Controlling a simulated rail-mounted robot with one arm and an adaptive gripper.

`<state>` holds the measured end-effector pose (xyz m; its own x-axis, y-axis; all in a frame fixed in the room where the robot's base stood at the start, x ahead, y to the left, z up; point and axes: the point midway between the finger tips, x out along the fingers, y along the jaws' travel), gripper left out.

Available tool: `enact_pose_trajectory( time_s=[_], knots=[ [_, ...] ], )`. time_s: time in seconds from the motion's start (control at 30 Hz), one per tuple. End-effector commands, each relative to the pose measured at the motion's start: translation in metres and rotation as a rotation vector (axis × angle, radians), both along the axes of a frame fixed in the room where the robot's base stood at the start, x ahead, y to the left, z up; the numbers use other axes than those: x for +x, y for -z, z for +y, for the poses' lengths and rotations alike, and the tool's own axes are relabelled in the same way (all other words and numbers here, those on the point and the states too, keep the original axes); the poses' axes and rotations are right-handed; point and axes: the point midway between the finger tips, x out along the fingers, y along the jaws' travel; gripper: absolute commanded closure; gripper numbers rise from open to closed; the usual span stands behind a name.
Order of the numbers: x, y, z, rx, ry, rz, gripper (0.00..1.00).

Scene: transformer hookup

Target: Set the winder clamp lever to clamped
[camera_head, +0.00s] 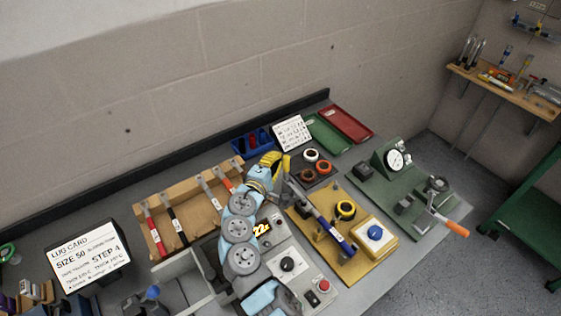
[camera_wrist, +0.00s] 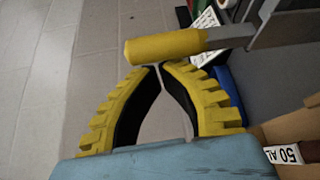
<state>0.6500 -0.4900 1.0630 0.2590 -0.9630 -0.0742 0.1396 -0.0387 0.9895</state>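A lever with a yellow grip (camera_wrist: 165,47) and a flat grey bar (camera_wrist: 231,35) crosses the top of the wrist view. I take it to be the winder clamp lever, but no label confirms this. In the head view its yellow grip (camera_head: 286,163) stands up beside my gripper (camera_head: 270,160), above the tan board. My gripper (camera_wrist: 160,66) has its yellow, ribbed fingers bowed and their tips together, with nothing seen between them. The tips are right by the grip; I cannot tell whether they touch it. My arm hides part of the lever's surroundings.
A green board (camera_head: 385,198) with a dial gauge (camera_head: 396,160) and an orange-handled crank (camera_head: 450,224) stands right. A wooden rack (camera_head: 155,204) stands left.

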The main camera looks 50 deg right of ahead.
Motion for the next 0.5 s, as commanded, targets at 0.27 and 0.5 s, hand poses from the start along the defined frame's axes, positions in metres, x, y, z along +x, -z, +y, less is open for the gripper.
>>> enact_pose_trajectory(
  time_s=[0.27,0.5],
  knots=[
    [0.0042,-0.0015,0.0125,-0.015,-0.018,-0.052,1.00],
    [0.0045,-0.0025,0.0133,-0.016,-0.019,-0.059,1.00]
  ],
)
